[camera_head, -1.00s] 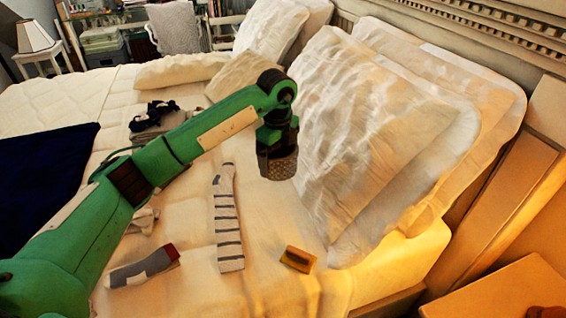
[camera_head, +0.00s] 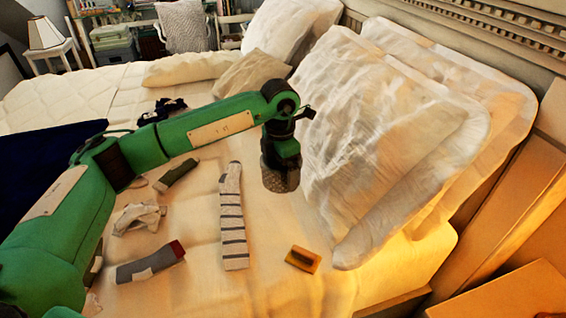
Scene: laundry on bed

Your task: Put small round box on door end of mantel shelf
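My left gripper (camera_head: 281,163) points down over the bed, just left of the large white pillows. A small round box (camera_head: 280,181), brownish with a textured side, is at its lower end and appears held there. The fingertips are hard to make out against it. A carved, pale moulding (camera_head: 500,40) with a toothed edge runs along the top right; I cannot tell whether it is the mantel shelf. No door shows. My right gripper is not in view.
White pillows (camera_head: 390,140) stand high right of the gripper. A striped sock (camera_head: 233,215), a grey and red sock (camera_head: 150,262) and a yellow-brown block (camera_head: 302,259) lie on the bed (camera_head: 215,290). Brown panels (camera_head: 515,215) stand at the right.

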